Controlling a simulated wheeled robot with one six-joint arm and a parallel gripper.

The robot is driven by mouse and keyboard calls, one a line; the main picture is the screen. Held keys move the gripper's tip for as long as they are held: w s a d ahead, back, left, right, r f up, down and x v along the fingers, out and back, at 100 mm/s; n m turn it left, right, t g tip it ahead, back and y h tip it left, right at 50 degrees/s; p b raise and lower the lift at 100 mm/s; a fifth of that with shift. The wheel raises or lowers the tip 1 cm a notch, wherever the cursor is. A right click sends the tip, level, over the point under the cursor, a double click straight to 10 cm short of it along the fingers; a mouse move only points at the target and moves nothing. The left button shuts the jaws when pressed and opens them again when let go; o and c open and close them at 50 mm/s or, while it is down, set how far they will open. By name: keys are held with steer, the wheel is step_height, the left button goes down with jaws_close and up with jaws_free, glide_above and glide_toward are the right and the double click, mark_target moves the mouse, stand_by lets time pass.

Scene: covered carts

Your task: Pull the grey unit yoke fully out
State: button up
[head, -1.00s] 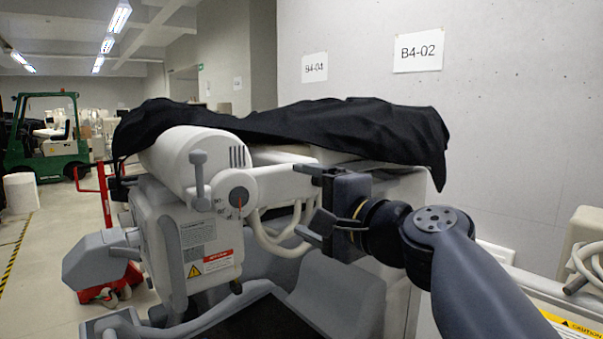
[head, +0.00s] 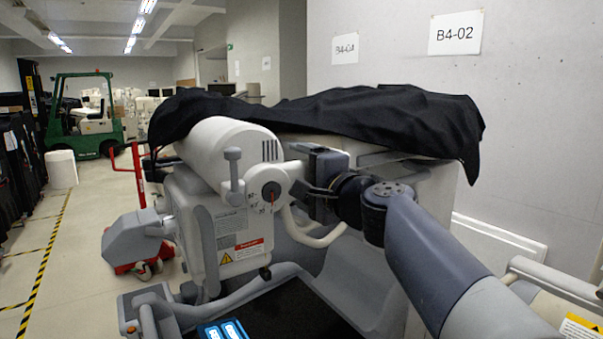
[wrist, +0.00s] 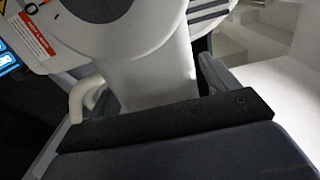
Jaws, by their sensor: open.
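The grey unit (head: 220,235) stands beneath a black cloth, with a thick pale cylinder, a round dial (head: 271,192), an upright lever (head: 234,170) and a red warning label. I cannot tell for sure which part is the yoke. My gripper (head: 299,172) is open at the right of the dial, close against the pale housing. Its fingertips are partly hidden in the head view. In the wrist view a pale neck (wrist: 150,75) of the unit stands directly in front of the gripper; contact cannot be told.
The black cloth (head: 330,115) hangs just above my gripper. Pale curved hoses (head: 315,238) lie below it. A lit blue panel (head: 222,331) shows at the bottom. A wall stands behind at right. A red trolley (head: 137,175) and green forklift (head: 85,120) are farther left, beyond open floor.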

steer(key=c, duration=1.4)
steer(key=shift+f, duration=0.1)
